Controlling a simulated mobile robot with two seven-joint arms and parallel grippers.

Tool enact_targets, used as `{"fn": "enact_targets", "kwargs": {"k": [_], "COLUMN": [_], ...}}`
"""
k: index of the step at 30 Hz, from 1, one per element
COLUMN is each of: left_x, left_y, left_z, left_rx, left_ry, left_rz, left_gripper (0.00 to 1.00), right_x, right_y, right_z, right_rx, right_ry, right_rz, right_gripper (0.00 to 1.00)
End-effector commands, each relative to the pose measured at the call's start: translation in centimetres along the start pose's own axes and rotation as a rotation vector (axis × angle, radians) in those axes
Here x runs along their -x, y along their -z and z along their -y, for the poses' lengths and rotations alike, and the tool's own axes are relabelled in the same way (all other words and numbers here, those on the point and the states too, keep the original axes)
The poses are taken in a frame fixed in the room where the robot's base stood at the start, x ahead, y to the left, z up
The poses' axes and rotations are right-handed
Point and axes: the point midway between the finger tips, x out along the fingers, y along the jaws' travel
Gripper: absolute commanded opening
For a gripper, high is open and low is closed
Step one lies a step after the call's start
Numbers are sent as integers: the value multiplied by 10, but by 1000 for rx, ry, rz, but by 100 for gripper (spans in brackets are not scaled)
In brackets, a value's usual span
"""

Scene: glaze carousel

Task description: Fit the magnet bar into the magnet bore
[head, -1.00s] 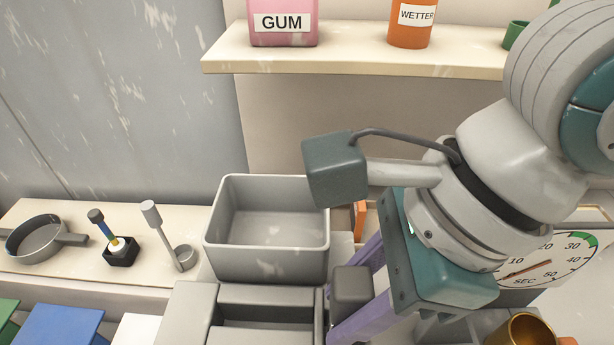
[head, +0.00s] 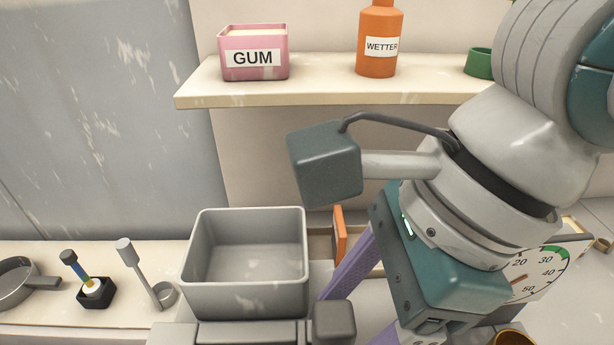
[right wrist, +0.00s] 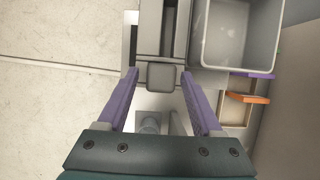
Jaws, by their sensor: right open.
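My right gripper (right wrist: 159,74) is open, with its two purple fingers spread. In the right wrist view a grey square block (right wrist: 161,77) lies between the fingertips, with a gap on each side; I cannot tell its depth. It also shows in the head view (head: 333,320), beside a grey channelled housing (head: 245,333) below the bin. I cannot tell for sure whether this block is the magnet bar's end. No magnet bore can be made out with certainty. My left gripper is not in view.
A grey open bin (head: 245,265) stands behind the housing. An orange panel (head: 339,234) stands right of it. A pan (head: 15,283), a black holder (head: 96,293) and a grey ladle-like tool (head: 143,272) are left. A shelf (head: 300,93) holds GUM and WETTER containers.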

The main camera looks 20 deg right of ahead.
Motion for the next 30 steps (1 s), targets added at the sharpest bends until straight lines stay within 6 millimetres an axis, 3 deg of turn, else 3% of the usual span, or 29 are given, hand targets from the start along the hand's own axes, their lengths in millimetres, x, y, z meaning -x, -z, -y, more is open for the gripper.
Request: {"fn": "enact_targets", "kwargs": {"k": [6,13,18,30], "left_x": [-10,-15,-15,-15], "left_y": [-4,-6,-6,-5], "left_z": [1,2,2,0], "left_rx": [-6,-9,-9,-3], "left_ry": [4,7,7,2], "left_rz": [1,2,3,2], "left_gripper": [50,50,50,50], "right_x": [50,87,96,96], "right_y": [1,0,0,0], "right_z": [1,1,0,0], "right_rx": [4,0,1,1], "right_ry": [7,4,2,1], "right_rz": [1,0,0,0], "right_gripper": [67,67,67,67]}}
